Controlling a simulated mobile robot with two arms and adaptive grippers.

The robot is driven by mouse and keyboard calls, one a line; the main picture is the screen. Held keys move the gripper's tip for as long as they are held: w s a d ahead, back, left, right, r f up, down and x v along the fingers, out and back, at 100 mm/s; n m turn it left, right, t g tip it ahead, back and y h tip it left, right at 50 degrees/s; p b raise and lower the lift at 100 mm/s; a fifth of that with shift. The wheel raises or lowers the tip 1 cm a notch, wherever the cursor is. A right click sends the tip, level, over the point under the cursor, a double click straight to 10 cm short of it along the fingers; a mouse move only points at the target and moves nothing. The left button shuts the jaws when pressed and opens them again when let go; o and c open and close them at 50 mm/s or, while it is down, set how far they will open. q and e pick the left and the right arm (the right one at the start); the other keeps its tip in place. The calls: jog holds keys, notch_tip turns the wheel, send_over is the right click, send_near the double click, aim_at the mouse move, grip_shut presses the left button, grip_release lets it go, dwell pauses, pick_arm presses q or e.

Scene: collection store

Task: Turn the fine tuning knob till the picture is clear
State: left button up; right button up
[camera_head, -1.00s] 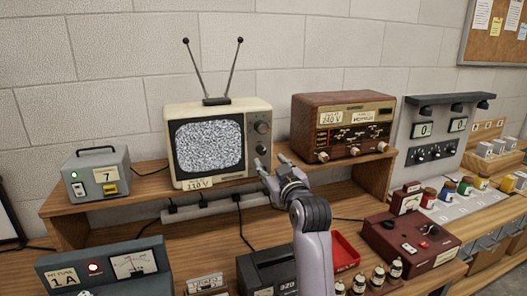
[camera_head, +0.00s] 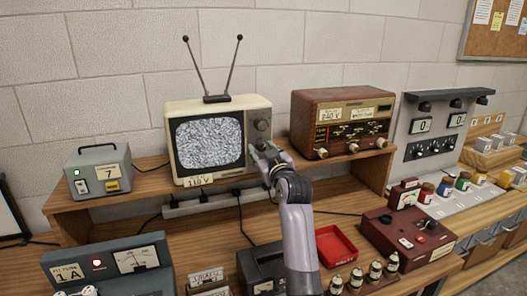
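An old cream television (camera_head: 168,140) with two rod antennas stands on the wooden shelf. Its screen (camera_head: 209,143) shows only grey static. Two dark round knobs sit on its right-hand panel, an upper knob (camera_head: 262,125) and a lower knob (camera_head: 259,142), the lower one partly hidden by my gripper. My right gripper (camera_head: 266,150) is at the panel's lower right, its fingers apart and nothing visible between them. I cannot tell whether a fingertip touches the lower knob. My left gripper is not clearly in view.
A brown wooden radio (camera_head: 341,97) stands right of the television, a grey box (camera_head: 97,168) left of it. Below are a fuse tester (camera_head: 108,263), a dark case (camera_head: 262,263), a red tray (camera_head: 337,246) and a maroon instrument (camera_head: 407,240). A power strip (camera_head: 210,204) runs under the shelf.

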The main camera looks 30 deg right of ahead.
grip_shut()
jog(key=shift+r+m+p, duration=0.2)
jog(key=shift+m+p, duration=0.8)
jog(key=shift+p, duration=0.05)
jog(key=shift+f+m+p, duration=0.15)
jog(key=shift+m+p, duration=0.3)
jog(key=shift+m, duration=0.55)
jog(key=shift+o, duration=0.9)
grip_release()
jog(key=shift+s, duration=0.1)
jog(key=v, duration=1.2)
